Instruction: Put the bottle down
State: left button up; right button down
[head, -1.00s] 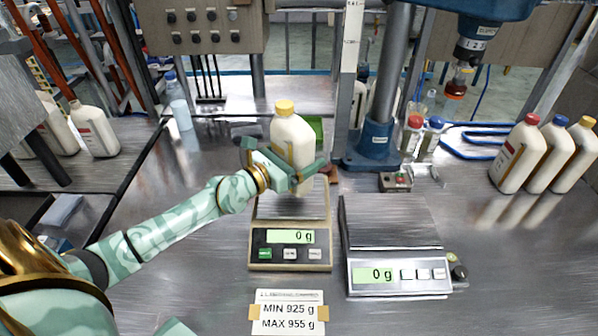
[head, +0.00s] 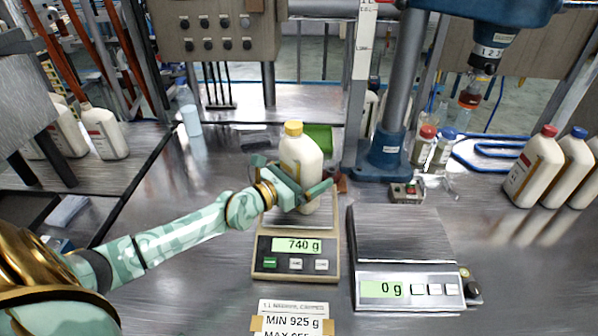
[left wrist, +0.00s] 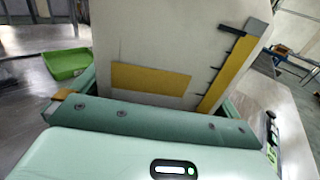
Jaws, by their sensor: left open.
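The white bottle with a yellow cap (head: 299,157) stands upright on the left scale (head: 268,247), whose display reads 740 g. My left gripper (head: 306,194) is open, its fingers on either side of the bottle's lower part. In the left wrist view the bottle (left wrist: 150,50) fills the middle, with a yellow label patch and a yellow level strip with dark marks. The gripper's green palm bar (left wrist: 160,122) lies close in front of it. Whether the fingers still touch the bottle is hard to tell. My right gripper is not in view.
A second scale (head: 408,275) on the right reads 0 g and is empty. A blue drill-like stand (head: 383,150) rises behind it. A green tray (head: 319,138) lies behind the bottle. Several bottles stand at the right edge. A MIN 925 g card (head: 292,318) lies in front.

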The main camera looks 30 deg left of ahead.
pick_arm(q)
jog(key=p+v, duration=0.1)
jog(key=v, duration=1.1)
jog(key=shift+r, duration=0.1)
